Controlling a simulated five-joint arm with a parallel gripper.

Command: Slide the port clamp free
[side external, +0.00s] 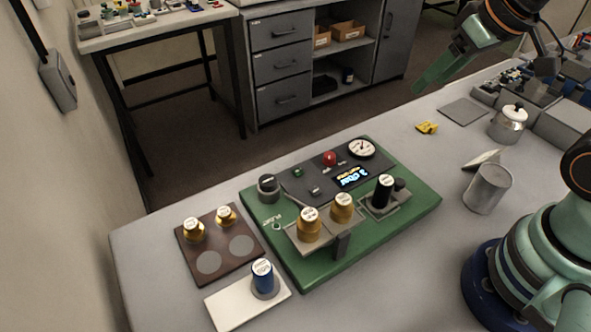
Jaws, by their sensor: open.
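A green baseboard (412,215) lies on the table with a dark panel on it. I cannot tell for certain which part is the port clamp. A grey slotted plate (297,240) holds two brass knobs, one at left (308,226) and one at right (342,208). A black upright cylinder (383,191) sits in a grey holder (392,208) to their right. A small port marking (276,226) shows at the board's left. My gripper (428,80) is open and empty, high at the upper right, well apart from the board. Its tips are small in view.
A brown tray (222,278) with two brass pieces and a white plate (225,308) bearing a blue cylinder (262,275) lie left of the board. A grey cup (487,189), a white-lidded pot (508,124) and a yellow piece (427,128) stand or lie to the right.

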